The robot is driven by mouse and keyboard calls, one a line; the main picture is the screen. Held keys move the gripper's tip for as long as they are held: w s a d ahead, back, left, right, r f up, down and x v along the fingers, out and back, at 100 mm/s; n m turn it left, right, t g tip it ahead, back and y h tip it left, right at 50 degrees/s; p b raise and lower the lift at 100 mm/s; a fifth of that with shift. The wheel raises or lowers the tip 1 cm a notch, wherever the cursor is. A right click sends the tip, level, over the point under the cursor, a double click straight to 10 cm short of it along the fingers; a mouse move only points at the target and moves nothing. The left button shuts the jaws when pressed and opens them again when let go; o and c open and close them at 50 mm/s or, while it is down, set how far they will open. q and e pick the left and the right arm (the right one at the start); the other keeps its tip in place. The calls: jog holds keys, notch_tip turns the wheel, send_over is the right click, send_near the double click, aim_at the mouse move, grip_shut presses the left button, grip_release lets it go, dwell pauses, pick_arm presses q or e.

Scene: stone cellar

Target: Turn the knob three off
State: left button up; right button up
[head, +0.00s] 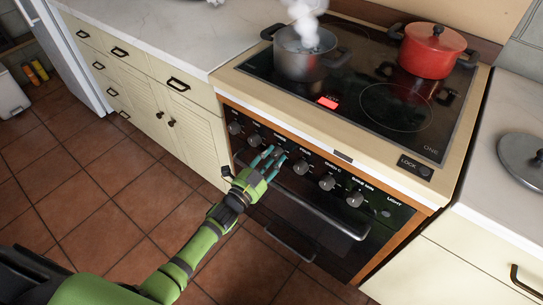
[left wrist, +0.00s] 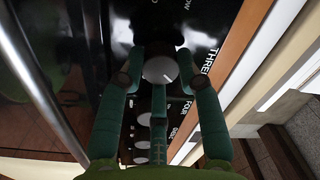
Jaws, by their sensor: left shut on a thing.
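The stove's front panel carries a row of grey knobs below a black hob. My left gripper (head: 268,160) reaches in from the left and is shut on one of them, the third from the left. In the left wrist view, this knob (left wrist: 160,69) sits between the two green outer fingers beside the label THREE, with a short white mark on its face. A third finger lies below it. Another knob (head: 300,167) is to the right, and several more continue along the panel. My right gripper is not in view.
A steaming grey pot (head: 304,58) stands on the hob's left, near a lit red indicator (head: 327,102). A red lidded pot (head: 432,50) is at the back right. The oven handle (head: 315,207) runs below the knobs. Tiled floor to the left is free.

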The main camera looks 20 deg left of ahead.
pick_arm(q)
jog(key=n, duration=0.2)
jog(key=n+p, duration=0.1)
jog(key=n, duration=0.1)
jog(key=shift+r+n, duration=0.2)
jog(key=shift+n, duration=0.1)
jog(key=shift+n+p, duration=0.6)
jog(key=shift+n, duration=1)
jog(key=o, duration=1.2)
jog(key=shift+c, duration=0.2)
jog(key=shift+f, duration=0.1)
jog(key=shift+s+a+f, duration=0.1)
jog(key=shift+s, duration=0.15)
jog(key=v, duration=1.1)
jog(key=shift+s+r, duration=0.25)
jog(key=shift+r, duration=0.05)
